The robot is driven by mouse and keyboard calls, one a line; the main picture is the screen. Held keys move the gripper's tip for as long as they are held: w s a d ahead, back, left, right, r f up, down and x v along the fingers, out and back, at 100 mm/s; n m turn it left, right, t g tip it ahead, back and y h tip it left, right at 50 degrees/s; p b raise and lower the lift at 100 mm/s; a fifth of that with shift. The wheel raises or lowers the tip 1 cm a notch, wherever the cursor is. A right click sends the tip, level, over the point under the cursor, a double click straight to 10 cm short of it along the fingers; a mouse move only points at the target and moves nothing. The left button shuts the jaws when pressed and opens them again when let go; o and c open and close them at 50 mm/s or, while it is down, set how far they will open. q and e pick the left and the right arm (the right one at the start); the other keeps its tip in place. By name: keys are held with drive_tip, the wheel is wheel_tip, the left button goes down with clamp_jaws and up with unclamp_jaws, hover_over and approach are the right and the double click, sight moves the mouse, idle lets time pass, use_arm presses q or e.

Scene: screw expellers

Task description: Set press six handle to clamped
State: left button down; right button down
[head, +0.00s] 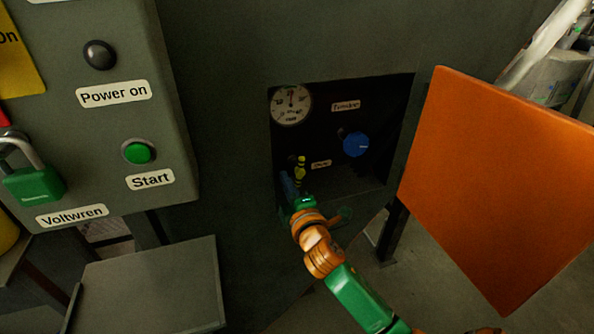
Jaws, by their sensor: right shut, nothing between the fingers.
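An open recess (375,180) in a dark grey-green machine cabinet holds the controls. A small yellow and black upright part (300,168), which may be the press handle, stands in its lower left. My right gripper (297,188) is inside the recess, just below and at this part. It is shut and holds nothing. I cannot tell whether it touches the part, and the handle's lower end is hidden by the gripper. No number six is readable. My left gripper is not in view.
A round gauge (291,104) and a blue knob (356,144) sit in the recess. An orange door panel (500,185) stands open at right. At left is a control box with a green start button (138,152) and a green padlock (34,184); a grey panel (150,290) sits below.

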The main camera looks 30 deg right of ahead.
sight(298, 172)
drive_tip(key=shift+x, duration=1.1)
drive_tip(key=d, duration=0.3)
drive_tip(key=shift+d+f+p, duration=0.15)
drive_tip(key=shift+p, duration=0.2)
drive_tip(key=shift+d, duration=0.35)
drive_tip(key=shift+a, duration=0.1)
